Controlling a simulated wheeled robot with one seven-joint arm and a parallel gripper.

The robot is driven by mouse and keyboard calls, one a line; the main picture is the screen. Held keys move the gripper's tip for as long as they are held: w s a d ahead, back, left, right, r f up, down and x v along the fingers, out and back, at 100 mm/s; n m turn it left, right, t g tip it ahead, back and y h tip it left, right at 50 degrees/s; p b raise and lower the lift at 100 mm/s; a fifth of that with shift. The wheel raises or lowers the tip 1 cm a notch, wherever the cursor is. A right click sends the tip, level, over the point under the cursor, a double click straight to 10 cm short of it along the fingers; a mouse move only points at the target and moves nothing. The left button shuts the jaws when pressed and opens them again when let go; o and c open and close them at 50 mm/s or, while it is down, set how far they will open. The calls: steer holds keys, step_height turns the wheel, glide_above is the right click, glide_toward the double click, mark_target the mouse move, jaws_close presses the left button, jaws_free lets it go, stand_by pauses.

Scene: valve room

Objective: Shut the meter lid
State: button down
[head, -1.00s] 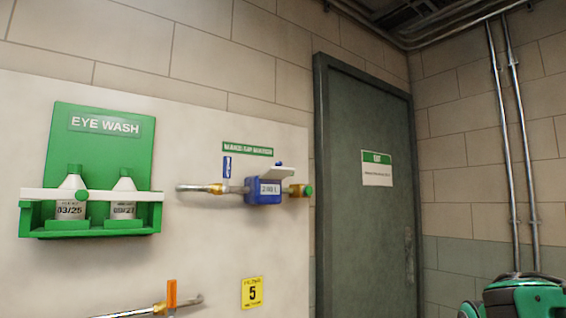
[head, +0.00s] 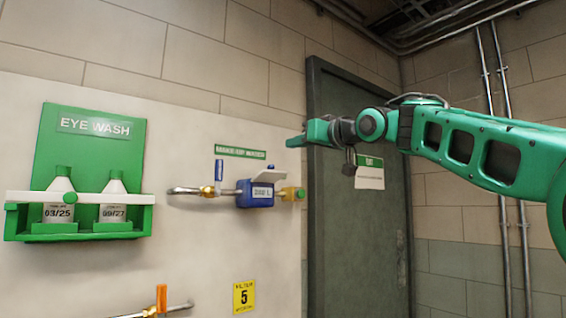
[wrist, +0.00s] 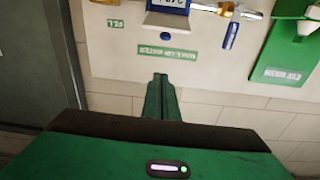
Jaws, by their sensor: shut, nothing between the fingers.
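The blue water meter (head: 255,198) is fixed in the pipe on the white wall panel. Its pale grey lid (head: 270,175) stands raised above the meter face, and the white display shows below it. The meter also appears at the top of the wrist view (wrist: 160,32), which is upside down. My gripper (head: 290,142) is above and to the right of the meter in the head view, apart from it. Its green fingers are together and empty, pointing toward the panel in the wrist view (wrist: 160,80).
A blue-handled valve (head: 219,172) is left of the meter, and a brass fitting with a green cap (head: 299,194) is right. An eye wash station (head: 90,170) is further left. An orange-handled valve (head: 161,298) is below. A grey door (head: 350,240) stands to the right.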

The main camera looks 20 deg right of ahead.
glide_above(277, 172)
steer(key=shift+w, duration=0.45)
steer(key=shift+w+f, duration=0.1)
steer(key=shift+w, duration=0.05)
steer(key=shift+s+f, duration=0.3)
steer(key=shift+f, duration=0.55)
steer(key=shift+s+f, duration=0.3)
steer(key=shift+f, duration=0.55)
steer(key=shift+s+f, duration=0.1)
